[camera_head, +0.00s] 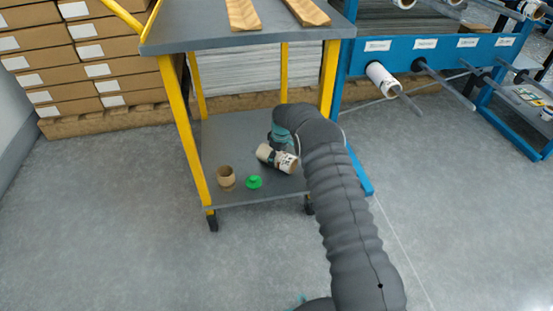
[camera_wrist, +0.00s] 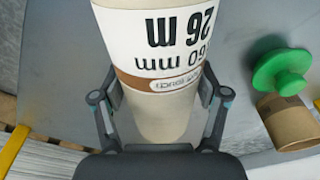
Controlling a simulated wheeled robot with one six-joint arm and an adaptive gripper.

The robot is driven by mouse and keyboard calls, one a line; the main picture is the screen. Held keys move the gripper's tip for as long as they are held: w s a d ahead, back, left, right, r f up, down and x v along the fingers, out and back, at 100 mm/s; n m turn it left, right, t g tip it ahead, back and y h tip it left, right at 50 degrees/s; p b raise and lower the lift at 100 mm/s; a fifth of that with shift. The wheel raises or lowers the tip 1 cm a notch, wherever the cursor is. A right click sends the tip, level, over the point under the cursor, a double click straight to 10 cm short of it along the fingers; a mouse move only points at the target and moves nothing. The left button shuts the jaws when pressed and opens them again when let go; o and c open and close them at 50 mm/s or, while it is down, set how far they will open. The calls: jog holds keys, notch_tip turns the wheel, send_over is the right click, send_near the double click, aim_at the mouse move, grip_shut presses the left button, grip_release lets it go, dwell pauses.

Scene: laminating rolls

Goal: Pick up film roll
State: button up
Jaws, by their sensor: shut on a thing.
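A film roll (camera_wrist: 165,50) with a white label reading "26 m" and "60 mm" fills the upper middle of the wrist view. In the head view the film roll (camera_head: 277,158) lies tilted over the lower shelf of the cart. My gripper (camera_wrist: 160,100) has one finger on each side of the roll and is shut on it. In the head view my gripper (camera_head: 284,140) is partly hidden by my arm. Whether the roll touches the shelf is hard to tell.
The cart's lower shelf (camera_head: 235,135) also holds a brown cardboard core (camera_head: 226,177) and a green plug (camera_head: 254,182). Yellow cart legs (camera_head: 184,130) and the upper shelf (camera_head: 215,35) frame the space. A blue rack (camera_head: 430,58) with rods stands right.

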jog(key=shift+r+p, duration=0.4)
jog(key=shift+r, duration=4.65)
